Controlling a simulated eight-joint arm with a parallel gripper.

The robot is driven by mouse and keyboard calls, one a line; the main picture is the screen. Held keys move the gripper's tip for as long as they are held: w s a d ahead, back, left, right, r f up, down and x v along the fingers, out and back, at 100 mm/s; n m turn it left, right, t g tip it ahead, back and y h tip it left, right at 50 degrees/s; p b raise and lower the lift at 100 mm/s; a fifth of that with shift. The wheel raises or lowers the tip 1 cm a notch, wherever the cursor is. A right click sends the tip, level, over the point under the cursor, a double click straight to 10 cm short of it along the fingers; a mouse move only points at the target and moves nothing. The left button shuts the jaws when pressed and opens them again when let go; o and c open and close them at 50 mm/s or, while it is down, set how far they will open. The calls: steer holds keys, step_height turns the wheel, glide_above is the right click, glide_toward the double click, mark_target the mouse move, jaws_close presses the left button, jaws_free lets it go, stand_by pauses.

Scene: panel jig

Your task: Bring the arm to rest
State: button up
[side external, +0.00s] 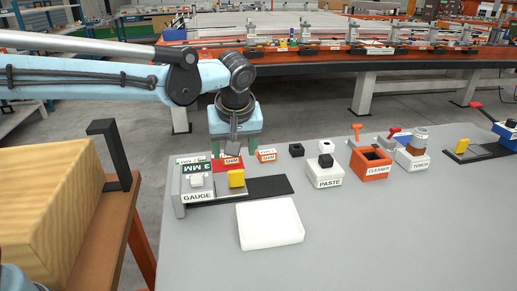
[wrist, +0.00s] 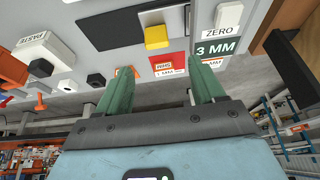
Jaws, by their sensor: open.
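My gripper (side external: 234,148) hangs from my light blue arm, pointing down over the back of the grey table near the gauge block (side external: 195,184). In the wrist view my gripper (wrist: 164,78) shows two green fingers spread apart with nothing between them. A red shim block (side external: 226,163) lies below and close to the fingers; whether they touch it I cannot tell. It also shows in the wrist view (wrist: 168,64), beyond the fingertips. An orange-marked block (side external: 266,155) lies just to the right.
Paste (side external: 324,173), cleaner (side external: 370,164) and torch (side external: 412,158) holders stand to the right. A black post (side external: 110,155) rises at left. The table's front right is clear.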

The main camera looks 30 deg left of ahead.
steer(key=shift+s+d+r, duration=0.15)
steer(key=shift+s+r, duration=0.05)
steer(key=shift+r, duration=0.45)
steer(key=s+a+m, duration=0.1)
steer(key=s+a, duration=0.1)
steer(key=s+a+m+t+h, duration=0.1)
steer(key=s+a, duration=0.1)
steer(key=s+a+m+h, duration=0.1)
steer(key=s+a+m, duration=0.1)
steer(key=s, duration=0.1)
steer(key=shift+s+r, duration=0.1)
steer(key=shift+r, duration=0.05)
steer(key=s+a+f+m+t+h, duration=0.1)
steer(key=s+a+f+m+t, duration=0.2)
steer(key=s, duration=0.5)
steer(key=shift+a+f+m, duration=0.3)
steer(key=shift+f+m, duration=0.5)
steer(key=shift+m, duration=0.2)
